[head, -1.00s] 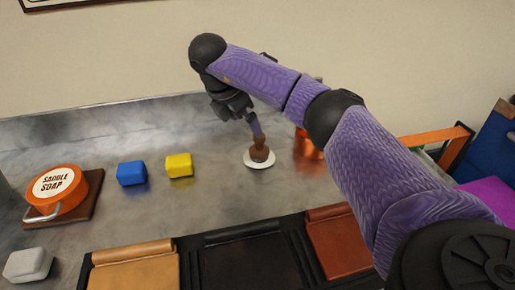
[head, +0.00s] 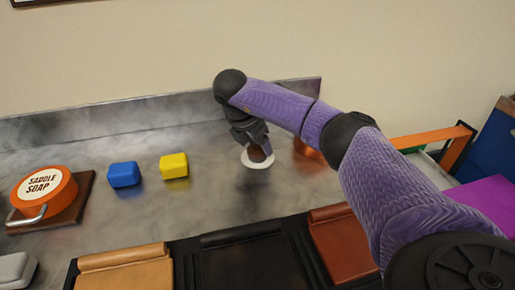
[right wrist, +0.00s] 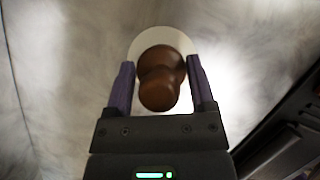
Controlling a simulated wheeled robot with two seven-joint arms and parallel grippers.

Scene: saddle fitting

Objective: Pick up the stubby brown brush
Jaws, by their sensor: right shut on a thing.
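The stubby brown brush (head: 256,154) has a rounded brown handle and a white round disc (head: 257,164) at its lower end. In the right wrist view, the brush (right wrist: 160,82) is between the two purple fingers, with part of the white disc (right wrist: 158,38) showing behind it. My right gripper (head: 254,143) is shut on the brush from above and hides much of it in the head view. I cannot tell for sure whether the brush is clear of the bench. My left gripper is not in view.
A blue block (head: 124,174) and a yellow block (head: 174,165) lie left of the brush. An orange saddle soap tin (head: 43,190) stands farther left. A copper-coloured thing (head: 307,149) is close on the right. Leather pieces (head: 124,268) line the front.

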